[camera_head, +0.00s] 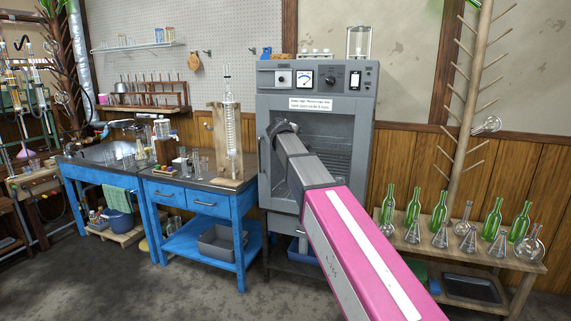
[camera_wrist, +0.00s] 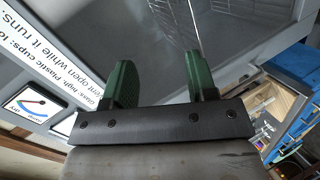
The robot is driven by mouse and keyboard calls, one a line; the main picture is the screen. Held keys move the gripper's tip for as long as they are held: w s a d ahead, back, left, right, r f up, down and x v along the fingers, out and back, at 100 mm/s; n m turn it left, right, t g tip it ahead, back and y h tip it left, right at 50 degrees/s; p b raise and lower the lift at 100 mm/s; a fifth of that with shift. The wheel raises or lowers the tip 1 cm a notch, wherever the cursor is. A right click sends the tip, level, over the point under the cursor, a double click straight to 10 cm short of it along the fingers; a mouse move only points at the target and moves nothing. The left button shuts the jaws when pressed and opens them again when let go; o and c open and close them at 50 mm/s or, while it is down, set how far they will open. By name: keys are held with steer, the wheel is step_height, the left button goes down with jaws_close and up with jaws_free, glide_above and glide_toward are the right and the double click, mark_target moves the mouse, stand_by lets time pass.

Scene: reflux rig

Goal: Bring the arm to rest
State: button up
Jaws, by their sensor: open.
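My arm, pink and then grey, reaches from the lower right of the head view up to the front of a grey drying oven (camera_head: 350,110). Its end is in front of the oven's glass window, where the fingers are hard to make out. In the wrist view my gripper (camera_wrist: 161,75) shows two green fingers standing well apart with nothing between them. The oven's glass and wire racks (camera_wrist: 220,30) lie beyond the fingers. I cannot tell whether the fingers touch the oven.
A blue bench (camera_head: 215,203) with glassware and a coil condenser (camera_head: 229,125) stands left of the oven. The floor (camera_head: 150,290) in front of the bench is clear.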

steer(key=s+d+f+m+g+y, duration=0.15)
steer(key=s+d+f, duration=0.3)
steer(key=f, duration=0.45)
steer(key=s+d+f+m+g, duration=0.25)
steer(key=s+f, duration=0.35)
steer(key=f, duration=0.4)
steer(key=s+d+f+m+g, duration=0.1)
steer(key=s+d+f+g, duration=0.3)
steer(key=f, duration=0.5)
steer(key=s+d+f+m+g+y, duration=0.2)
steer(key=s+f, duration=0.6)
steer(key=s, duration=0.3)
steer(key=s+d+f+m+g+y, duration=0.2)
steer(key=s+f+m, duration=0.1)
steer(key=s+f, duration=0.6)
steer(key=s, duration=0.3)
steer(key=shift+d, duration=0.15)
